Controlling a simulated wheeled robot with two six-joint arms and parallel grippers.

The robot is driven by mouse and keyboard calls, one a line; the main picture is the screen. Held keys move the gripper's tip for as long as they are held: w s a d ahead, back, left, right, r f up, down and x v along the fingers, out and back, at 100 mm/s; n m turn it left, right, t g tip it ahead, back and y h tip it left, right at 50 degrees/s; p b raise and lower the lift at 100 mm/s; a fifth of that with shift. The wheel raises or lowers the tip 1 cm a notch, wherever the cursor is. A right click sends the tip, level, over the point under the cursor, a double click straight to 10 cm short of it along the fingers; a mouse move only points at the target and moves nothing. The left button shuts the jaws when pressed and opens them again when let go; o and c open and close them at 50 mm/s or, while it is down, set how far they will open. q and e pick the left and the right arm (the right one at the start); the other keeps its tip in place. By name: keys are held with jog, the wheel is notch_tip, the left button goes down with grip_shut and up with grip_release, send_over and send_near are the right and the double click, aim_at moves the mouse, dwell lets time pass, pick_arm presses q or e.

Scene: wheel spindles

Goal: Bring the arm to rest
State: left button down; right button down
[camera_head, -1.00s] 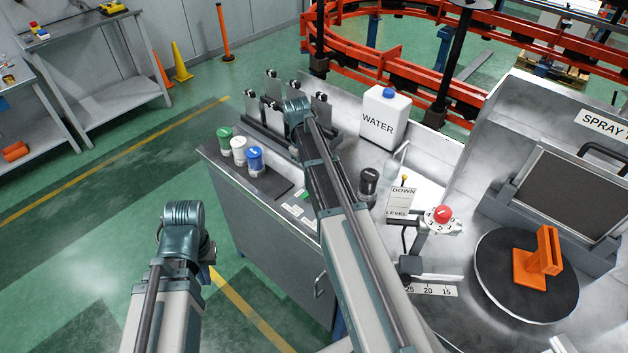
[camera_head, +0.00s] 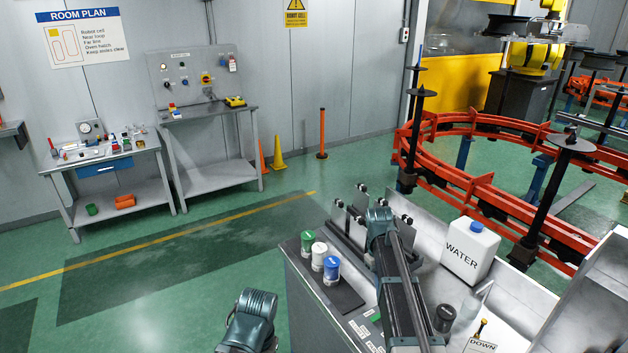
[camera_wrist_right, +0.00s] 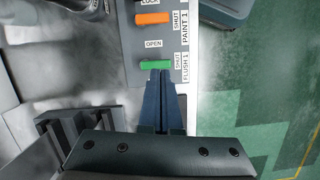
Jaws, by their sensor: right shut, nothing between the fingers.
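My right arm (camera_head: 405,290) reaches over the metal bench in the head view, and its gripper is hidden there. In the right wrist view my right gripper (camera_wrist_right: 160,76) is shut and empty. Its tips are right at a green lever (camera_wrist_right: 156,64) on the labelled valve panel, beside the words SHUT and FLUSH 1. I cannot tell whether they touch it. An orange lever (camera_wrist_right: 154,18) marked PAINT 1 lies farther up the panel. My left arm (camera_head: 250,318) shows at the bottom of the head view, and its gripper is out of sight.
Green, white and blue-lidded jars (camera_head: 331,270) stand on the bench's left side. A WATER jug (camera_head: 470,250) and a dark-lidded jar (camera_head: 444,318) are right of my arm. Red conveyor rails (camera_head: 470,185) lie behind. The green floor to the left is open.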

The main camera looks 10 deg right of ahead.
jog(key=s+a+t, duration=0.1)
jog(key=s+a, duration=0.8)
jog(key=a, duration=0.2)
jog(key=s+a+n+t, duration=0.1)
jog(key=s+a, duration=0.8)
jog(key=a, duration=0.3)
jog(key=shift+s+f+t+h, duration=0.25)
jog(key=shift+f+t+h, duration=0.05)
jog(key=shift+f, duration=0.1)
jog(key=shift+r, duration=0.1)
